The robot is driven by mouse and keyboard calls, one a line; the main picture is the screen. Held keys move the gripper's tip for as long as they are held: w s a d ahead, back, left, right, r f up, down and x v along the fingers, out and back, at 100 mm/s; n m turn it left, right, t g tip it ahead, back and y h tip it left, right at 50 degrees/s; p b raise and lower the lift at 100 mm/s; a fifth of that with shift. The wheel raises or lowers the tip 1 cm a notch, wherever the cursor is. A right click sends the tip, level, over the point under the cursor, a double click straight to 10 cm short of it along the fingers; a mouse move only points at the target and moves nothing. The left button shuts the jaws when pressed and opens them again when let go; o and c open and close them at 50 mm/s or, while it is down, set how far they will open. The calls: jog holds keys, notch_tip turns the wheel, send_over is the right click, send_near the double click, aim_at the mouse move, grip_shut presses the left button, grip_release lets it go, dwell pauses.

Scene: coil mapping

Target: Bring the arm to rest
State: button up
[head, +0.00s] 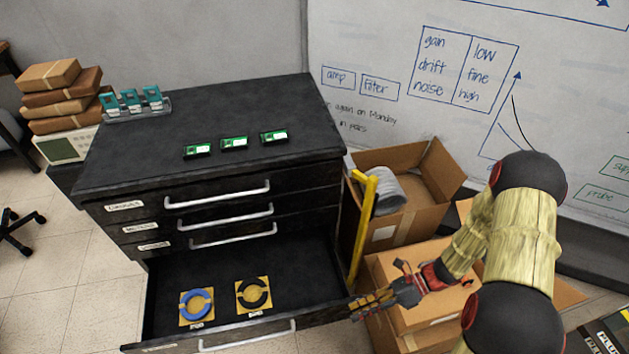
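My arm comes in from the right of the head view, with yellowish links and black joints. My gripper (372,304) is at the arm's end, just right of the open bottom drawer (222,270) and in front of the cardboard boxes. It holds nothing that I can see, and its finger gap is too small to judge. In the drawer, a blue coil (196,304) and a black coil (253,293) each lie on a yellow square pad with a small label in front.
The black cabinet (215,108) has three shut labelled drawers above the open one. Several green-screened modules (234,143) and a rack of teal pieces (132,101) stand on top. Open cardboard boxes (440,172), a yellow post (362,225) and a whiteboard (400,50) are at the right.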

jog(key=s+d+r+n+t+h, duration=0.1)
jog(key=d+r+n+t+h, duration=0.1)
jog(key=r+n, duration=0.6)
jog(key=s+d+r+n+t+h, duration=0.2)
jog(key=r+n+t+h, duration=0.2)
jog(key=r, duration=1.3)
jog(key=s+d+r+n+t+h, duration=0.1)
jog(key=r+n+h, duration=0.5)
jog(key=r+n, duration=0.6)
jog(key=shift+s+d+r+n+t, duration=0.15)
jog(key=shift+d+r+n+t, duration=0.3)
jog(key=shift+r+t, duration=0.5)
jog(key=shift+f, duration=0.15)
